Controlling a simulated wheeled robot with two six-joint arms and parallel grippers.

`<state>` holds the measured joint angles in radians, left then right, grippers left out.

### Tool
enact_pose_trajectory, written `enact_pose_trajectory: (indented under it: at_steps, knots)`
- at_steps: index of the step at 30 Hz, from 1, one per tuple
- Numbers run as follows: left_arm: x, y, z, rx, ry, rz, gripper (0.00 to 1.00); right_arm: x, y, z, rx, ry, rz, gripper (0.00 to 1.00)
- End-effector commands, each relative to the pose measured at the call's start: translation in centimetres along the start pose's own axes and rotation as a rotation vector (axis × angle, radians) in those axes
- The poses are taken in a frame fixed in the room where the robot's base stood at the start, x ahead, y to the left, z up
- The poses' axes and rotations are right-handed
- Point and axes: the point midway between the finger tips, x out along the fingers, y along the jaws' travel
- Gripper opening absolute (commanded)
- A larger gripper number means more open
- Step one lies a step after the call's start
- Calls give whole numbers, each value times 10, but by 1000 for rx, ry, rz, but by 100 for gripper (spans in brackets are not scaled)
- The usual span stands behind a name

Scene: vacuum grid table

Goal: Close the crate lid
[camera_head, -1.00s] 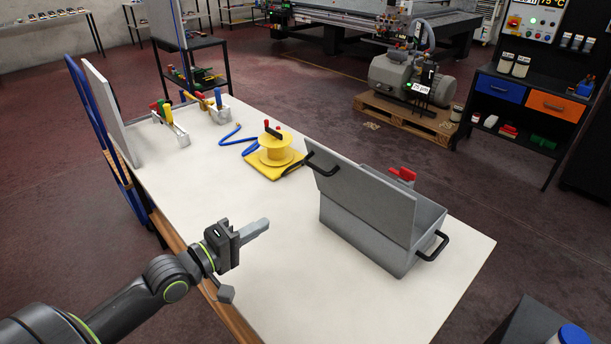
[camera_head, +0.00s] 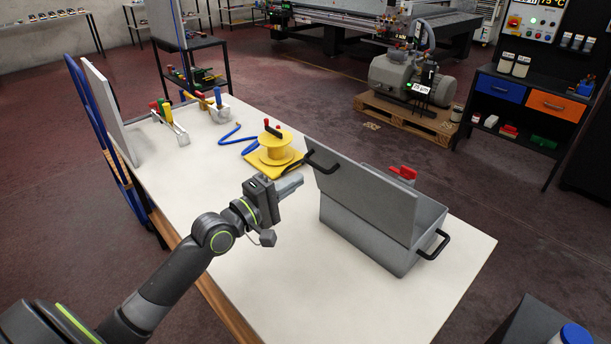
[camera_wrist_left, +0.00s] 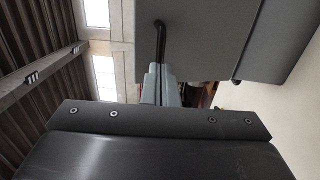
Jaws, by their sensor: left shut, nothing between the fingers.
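The grey crate (camera_head: 350,227) stands on the right part of the white table. Its grey lid (camera_head: 365,198) is open and stands up along the crate's left side, with a black handle (camera_head: 322,161) at its upper left. My left gripper (camera_head: 299,180) is shut and empty, just left of the lid and a little below the handle. In the left wrist view the shut fingers (camera_wrist_left: 160,85) point toward the grey lid panel (camera_wrist_left: 200,35) and its black handle (camera_wrist_left: 159,45). I cannot tell whether they touch. My right gripper is not in view.
A yellow spool (camera_head: 275,148) stands on a yellow base behind my left gripper, near a blue hose (camera_head: 237,141). A red-handled item (camera_head: 403,173) shows behind the lid. Clamps (camera_head: 170,122) stand at the table's far left. The table's front middle (camera_head: 310,290) is clear.

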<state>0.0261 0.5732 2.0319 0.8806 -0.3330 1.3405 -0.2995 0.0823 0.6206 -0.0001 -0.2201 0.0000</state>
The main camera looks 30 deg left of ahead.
Motion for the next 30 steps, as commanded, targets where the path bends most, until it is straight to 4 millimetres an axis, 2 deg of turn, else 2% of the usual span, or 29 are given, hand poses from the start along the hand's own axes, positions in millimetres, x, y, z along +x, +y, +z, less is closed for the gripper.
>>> enact_pose_trajectory:
  at_steps: [3,9,24,30]
  knots:
    - [19,1,0,-3,0,3,0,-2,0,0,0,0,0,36]
    - [36,0,0,-2,1,0,0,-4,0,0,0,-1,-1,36]
    - [41,1,-1,0,1,-4,0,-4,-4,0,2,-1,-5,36]
    - [55,7,-11,1,1,-42,0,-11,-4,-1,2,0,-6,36]
